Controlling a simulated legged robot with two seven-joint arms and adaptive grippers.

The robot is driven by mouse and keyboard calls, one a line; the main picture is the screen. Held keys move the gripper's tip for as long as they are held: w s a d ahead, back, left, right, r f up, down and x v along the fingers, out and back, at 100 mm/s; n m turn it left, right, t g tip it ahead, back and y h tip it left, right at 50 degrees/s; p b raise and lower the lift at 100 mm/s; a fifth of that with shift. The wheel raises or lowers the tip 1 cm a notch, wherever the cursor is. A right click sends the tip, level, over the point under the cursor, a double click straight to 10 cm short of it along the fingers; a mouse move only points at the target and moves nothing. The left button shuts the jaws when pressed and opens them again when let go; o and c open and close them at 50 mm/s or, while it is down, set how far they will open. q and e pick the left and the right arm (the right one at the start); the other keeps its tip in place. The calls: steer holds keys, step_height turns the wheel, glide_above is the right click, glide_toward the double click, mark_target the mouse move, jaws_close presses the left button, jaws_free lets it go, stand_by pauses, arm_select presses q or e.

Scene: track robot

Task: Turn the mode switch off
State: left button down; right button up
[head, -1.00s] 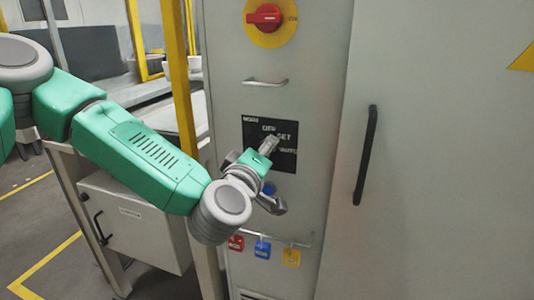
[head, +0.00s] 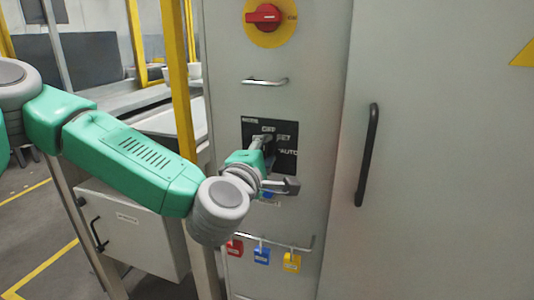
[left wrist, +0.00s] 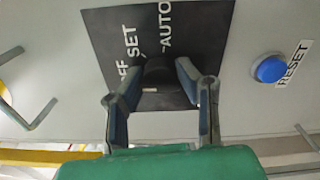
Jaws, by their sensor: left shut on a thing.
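The mode switch is a black knob (left wrist: 158,70) on a black plate (head: 286,163) marked OFF, SET and AUTO, on the grey cabinet front. In the left wrist view my left gripper (left wrist: 150,80) has one finger on each side of the knob, shut on it. A small pale mark shows on the knob's near end; which label it points to is hard to tell. In the head view my left gripper (head: 276,164) is at the plate and hides the knob. My right gripper is in neither view.
A blue RESET button (left wrist: 270,68) sits close by the plate. Above is a red rotary switch (head: 263,17) on a yellow disc and a metal handle (head: 265,81). Below hang red, blue (head: 261,256) and yellow padlocks on a bar. A black door handle (head: 367,155) stands at right.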

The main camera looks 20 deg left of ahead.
arm_select(q)
steer(key=shift+s+f, duration=0.1)
steer(key=shift+f, duration=0.35)
steer(key=c, duration=1.2)
jaws_free()
steer(key=shift+a+r, duration=0.1)
steer(key=shift+r, duration=0.1)
steer(key=s, duration=0.7)
steer(key=shift+s+a, duration=0.15)
steer(key=shift+f, duration=0.1)
